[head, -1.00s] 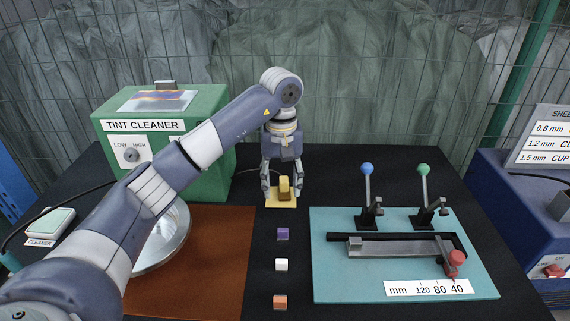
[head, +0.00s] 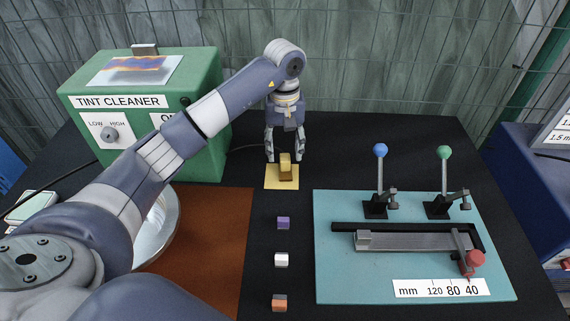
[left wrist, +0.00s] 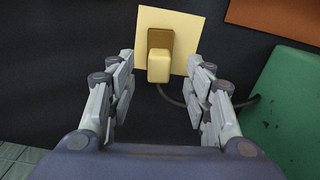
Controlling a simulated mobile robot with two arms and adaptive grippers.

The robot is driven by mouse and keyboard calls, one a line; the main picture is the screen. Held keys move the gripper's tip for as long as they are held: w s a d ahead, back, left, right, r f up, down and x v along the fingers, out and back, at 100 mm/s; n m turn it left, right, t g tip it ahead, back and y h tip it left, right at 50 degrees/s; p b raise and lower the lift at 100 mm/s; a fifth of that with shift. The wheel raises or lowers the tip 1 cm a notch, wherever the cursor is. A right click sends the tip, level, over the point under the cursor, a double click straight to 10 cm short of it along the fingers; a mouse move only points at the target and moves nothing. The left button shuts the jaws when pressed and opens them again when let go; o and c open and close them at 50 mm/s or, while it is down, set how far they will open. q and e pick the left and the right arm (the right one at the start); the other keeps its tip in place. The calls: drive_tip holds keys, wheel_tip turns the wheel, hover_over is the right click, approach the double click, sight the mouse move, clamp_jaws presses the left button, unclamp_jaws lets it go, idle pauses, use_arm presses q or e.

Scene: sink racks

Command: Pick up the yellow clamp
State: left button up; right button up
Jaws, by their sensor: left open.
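The yellow clamp (head: 285,170) is a small blocky piece, pale yellow with a brownish base. It sits on a pale yellow square (head: 272,184) near the back of the black table. It also shows in the left wrist view (left wrist: 158,66), between the fingers in the picture. My left gripper (head: 285,157) is open and empty, pointing down, its fingertips just above and behind the clamp, with no contact visible. Its spread fingers also show in the left wrist view (left wrist: 160,60). My right gripper is not in view.
The green tint cleaner (head: 205,150) stands to the left, its cable running behind the gripper. A teal board (head: 335,285) with lever clamps lies right.

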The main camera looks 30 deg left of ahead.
sight(285, 158)
use_arm(q)
wheel_tip(285, 158, down, 4)
drive_tip(key=shift+r+p, duration=0.25)
drive_tip(key=shift+p, duration=0.45)
drive_tip(key=shift+f, duration=0.6)
drive_tip(key=shift+c, duration=0.8)
drive_tip(key=c, duration=0.9)
clamp_jaws()
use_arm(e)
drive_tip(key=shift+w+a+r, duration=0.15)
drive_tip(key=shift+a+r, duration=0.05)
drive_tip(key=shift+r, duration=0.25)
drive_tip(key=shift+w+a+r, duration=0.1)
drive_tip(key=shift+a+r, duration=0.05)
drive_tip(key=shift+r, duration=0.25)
